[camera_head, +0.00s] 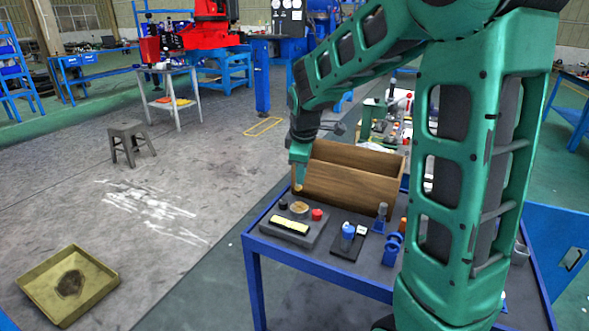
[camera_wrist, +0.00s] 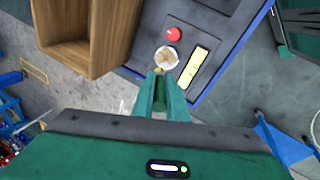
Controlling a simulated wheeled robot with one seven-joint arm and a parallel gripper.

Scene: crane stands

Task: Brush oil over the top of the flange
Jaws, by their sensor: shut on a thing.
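My gripper (camera_head: 299,168) points down over a dark grey block at the table's near-left corner. In the wrist view, its green fingers (camera_wrist: 160,97) are shut on a slim thing, likely the brush. A small tan tip (camera_wrist: 158,71) shows past them; the handle is hidden. The tip is close to a round, pale-rimmed piece with a tan middle (camera_wrist: 166,57), also in the head view (camera_head: 299,207). I cannot tell whether they touch, or whether this piece is the flange or an oil dish. A blue upright piece (camera_head: 348,231) stands on a dark plate to the right.
A red knob (camera_head: 317,214) and a yellow strip (camera_head: 290,226) lie beside the round piece. A wooden box (camera_head: 335,187) stands right behind my gripper. The floor left of the table is open, with a yellow tray (camera_head: 100,299).

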